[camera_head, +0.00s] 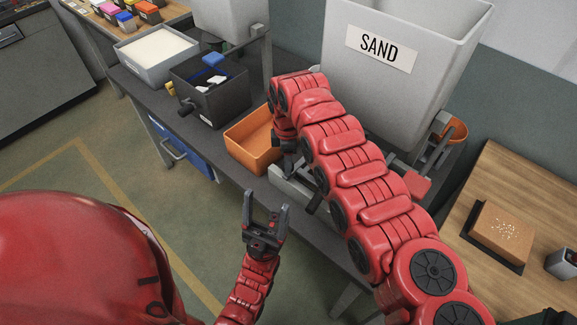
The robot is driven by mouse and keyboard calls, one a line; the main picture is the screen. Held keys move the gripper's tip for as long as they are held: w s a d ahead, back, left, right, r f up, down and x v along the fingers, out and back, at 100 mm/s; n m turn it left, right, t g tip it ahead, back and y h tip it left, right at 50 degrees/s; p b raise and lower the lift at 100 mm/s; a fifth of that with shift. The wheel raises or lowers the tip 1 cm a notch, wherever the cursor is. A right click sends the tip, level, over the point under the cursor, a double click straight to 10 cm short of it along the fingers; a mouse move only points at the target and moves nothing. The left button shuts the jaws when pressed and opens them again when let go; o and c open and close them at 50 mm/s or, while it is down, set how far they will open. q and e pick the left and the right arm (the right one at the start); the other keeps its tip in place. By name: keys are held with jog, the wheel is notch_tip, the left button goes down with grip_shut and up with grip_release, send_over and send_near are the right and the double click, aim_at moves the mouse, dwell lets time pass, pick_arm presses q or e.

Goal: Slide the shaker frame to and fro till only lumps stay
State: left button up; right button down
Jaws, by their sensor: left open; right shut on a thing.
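The shaker frame (290,188) is a light grey metal piece low at the bench edge, below the SAND hopper (400,75). My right arm covers most of it, and its contents are hidden. My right gripper (288,146) is shut at the frame, by the right side of an orange bin (246,153); the exact grip is hidden by the arm. My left gripper (267,200) is open and empty, with its fingers pointing up the picture, in front of the bench edge and apart from the frame.
A dark box (222,105) and a grey tray of white material (158,51) stand left on the dark bench. A wooden table (485,180) at right carries a brown block (501,233) with pale specks. Floor in front is clear.

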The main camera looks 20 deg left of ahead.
jog(key=shift+d, duration=0.1)
jog(key=shift+c, duration=2.1)
grip_release()
jog(key=shift+r, duration=0.35)
notch_tip(320, 180, up, 17)
jog(key=p, duration=0.2)
jog(key=shift+f, duration=0.2)
